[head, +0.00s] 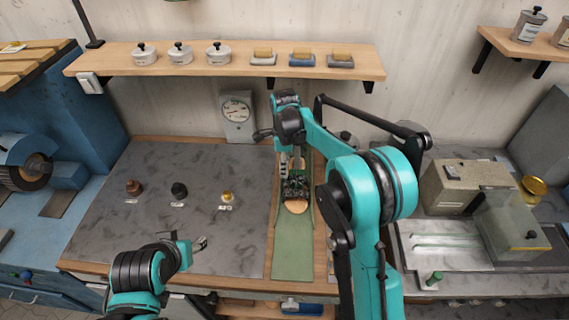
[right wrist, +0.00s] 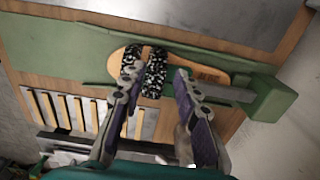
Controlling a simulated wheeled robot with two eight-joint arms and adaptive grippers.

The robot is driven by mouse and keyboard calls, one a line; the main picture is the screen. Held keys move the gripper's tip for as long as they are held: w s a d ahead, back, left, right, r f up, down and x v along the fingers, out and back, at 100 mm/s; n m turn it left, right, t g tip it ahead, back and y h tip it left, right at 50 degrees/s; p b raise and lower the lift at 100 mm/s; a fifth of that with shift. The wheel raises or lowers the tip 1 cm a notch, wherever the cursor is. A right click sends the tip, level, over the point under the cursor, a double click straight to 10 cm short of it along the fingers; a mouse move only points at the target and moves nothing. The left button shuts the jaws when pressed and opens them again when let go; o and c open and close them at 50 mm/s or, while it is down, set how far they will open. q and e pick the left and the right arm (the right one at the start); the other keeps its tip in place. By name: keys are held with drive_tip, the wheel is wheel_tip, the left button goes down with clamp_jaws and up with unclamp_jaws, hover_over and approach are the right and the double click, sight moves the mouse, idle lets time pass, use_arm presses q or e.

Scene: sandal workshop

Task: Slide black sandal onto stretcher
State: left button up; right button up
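The black sandal has a tan insole and speckled black-and-white straps. It lies on the green mat in the head view (head: 296,206) and shows in the right wrist view (right wrist: 208,73). The stretcher shows in the right wrist view as a green block (right wrist: 270,100) with a grey bar, close to the sandal's tan end. My right gripper (right wrist: 160,68) is open, with one finger on each side of the straps; I cannot tell whether they touch. It also shows in the head view (head: 291,165), above the sandal. My left gripper (head: 192,241) is open and empty, low over the grey mat.
The green mat (head: 292,260) runs front to back on the bench. The grey mat (head: 130,235) at left holds several small knobs. A dial gauge (head: 238,110) stands behind. A wooden shelf (head: 110,68) overhangs the back. A metal machine (head: 462,195) stands at right.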

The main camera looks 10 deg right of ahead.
drive_tip(key=shift+f+b, duration=0.85)
drive_tip(key=shift+f, duration=3.1)
clamp_jaws()
drive_tip(key=shift+o, duration=1.5)
unclamp_jaws()
drive_tip(key=shift+r, duration=0.15)
wheel_tip(320, 180, up, 12)
